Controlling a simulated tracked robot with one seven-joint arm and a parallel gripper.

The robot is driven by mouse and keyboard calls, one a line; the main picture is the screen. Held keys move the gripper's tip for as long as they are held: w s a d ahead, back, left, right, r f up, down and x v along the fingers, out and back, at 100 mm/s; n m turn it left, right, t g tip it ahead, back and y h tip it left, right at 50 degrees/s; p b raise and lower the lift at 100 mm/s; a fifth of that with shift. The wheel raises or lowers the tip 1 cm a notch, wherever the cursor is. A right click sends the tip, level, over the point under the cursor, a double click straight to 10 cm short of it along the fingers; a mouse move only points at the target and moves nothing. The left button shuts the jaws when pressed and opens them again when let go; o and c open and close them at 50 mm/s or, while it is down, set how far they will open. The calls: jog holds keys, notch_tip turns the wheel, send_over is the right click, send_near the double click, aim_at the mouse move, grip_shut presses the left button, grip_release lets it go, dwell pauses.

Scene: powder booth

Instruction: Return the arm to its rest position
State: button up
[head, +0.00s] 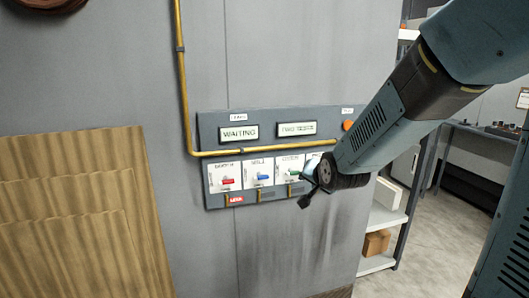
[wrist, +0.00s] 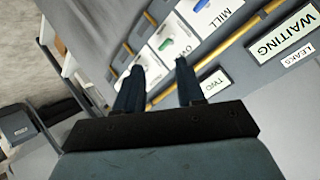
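My gripper (head: 306,190) is in front of the right part of a grey wall panel (head: 300,200) in the head view. My arm (head: 400,110) reaches down to it from the upper right. In the wrist view my gripper (wrist: 156,72) shows two dark fingers spread apart, with nothing held between them. The panel (wrist: 228,68) lies beyond the fingers there. A green switch (head: 293,173) sits just left of my gripper; it also shows in the wrist view (wrist: 165,45). My gripper partly hides a white plate right of it. Whether a finger touches the panel, I cannot tell.
The panel also bears a red switch (head: 227,181), a blue switch (head: 263,177), a "WAITING" sign (head: 239,133) and an orange knob (head: 347,125). A yellow pipe (head: 181,80) crosses it. A wooden board (head: 80,215) stands left. Shelves (head: 380,218) and open floor lie right.

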jog(key=s+d+r+n+g, duration=0.1)
jog(key=s+d+r+g, duration=0.1)
jog(key=s, duration=0.6)
jog(key=s+d+r+n+g+h, duration=0.1)
jog(key=s+d+r+n+g, duration=0.1)
jog(key=s+d, duration=0.3)
jog(key=s+d+r+n+g+h, duration=0.1)
jog(key=s+d+r+n, duration=0.1)
jog(key=s, duration=1)
notch_tip(320, 180, up, 2)
jog(key=shift+s+d+g, duration=0.4)
jog(key=shift+d, duration=0.3)
